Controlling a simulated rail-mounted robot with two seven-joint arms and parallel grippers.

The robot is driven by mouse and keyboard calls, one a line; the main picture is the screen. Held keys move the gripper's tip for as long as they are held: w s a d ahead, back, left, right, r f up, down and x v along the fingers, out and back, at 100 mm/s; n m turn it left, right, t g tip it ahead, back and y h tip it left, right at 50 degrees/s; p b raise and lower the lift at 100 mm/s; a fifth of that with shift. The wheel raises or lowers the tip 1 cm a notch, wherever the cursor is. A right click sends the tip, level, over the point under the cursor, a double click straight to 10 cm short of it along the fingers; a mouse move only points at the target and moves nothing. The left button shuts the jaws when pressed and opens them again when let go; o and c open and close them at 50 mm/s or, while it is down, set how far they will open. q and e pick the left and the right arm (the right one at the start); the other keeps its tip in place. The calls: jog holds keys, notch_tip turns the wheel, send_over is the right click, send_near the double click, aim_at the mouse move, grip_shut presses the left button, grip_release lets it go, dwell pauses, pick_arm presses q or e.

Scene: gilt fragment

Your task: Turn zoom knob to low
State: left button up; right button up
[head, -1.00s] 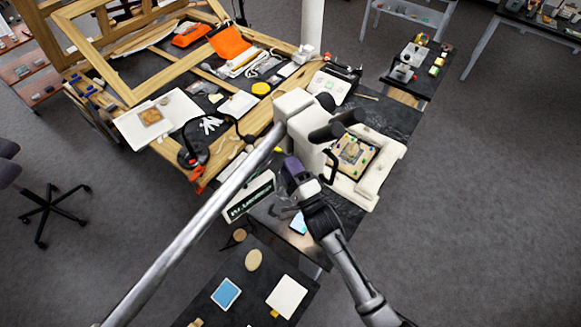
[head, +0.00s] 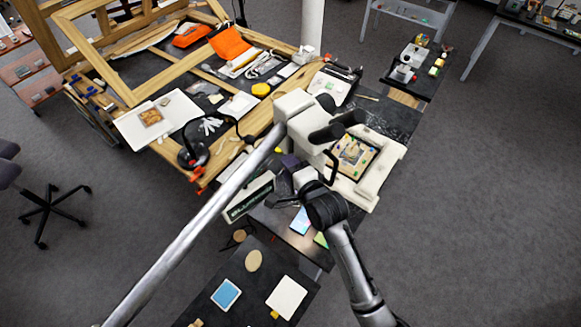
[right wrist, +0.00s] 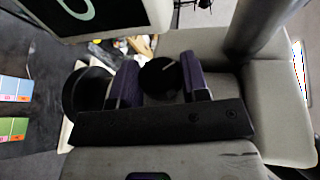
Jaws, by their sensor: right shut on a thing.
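The white microscope (head: 293,104) stands on the dark bench, with two black eyepieces and a stage at its right. In the right wrist view, the black round zoom knob (right wrist: 158,80) with a white pointer line sits between the purple fingers of my right gripper (right wrist: 160,82). The gripper is shut on the knob, and the pointer line slants toward the upper right. In the head view my right gripper (head: 289,163) is at the microscope's near side, and the knob is hidden there. My left gripper is not in view.
A larger black knob (right wrist: 86,92) is just left of the gripper in the wrist view. A white-framed screen (head: 247,197) stands close to the gripper. A framed piece (head: 352,156) lies on the stage. Coloured cards (head: 300,221) lie on the bench.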

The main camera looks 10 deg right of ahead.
jog(key=shift+f+g, duration=0.1)
jog(key=shift+g, duration=0.4)
jog(key=o, duration=0.9)
jog(key=shift+s, duration=0.1)
jog(key=shift+b+v, duration=1.5)
jog(key=shift+v, duration=5.4)
jog(key=shift+a, duration=0.2)
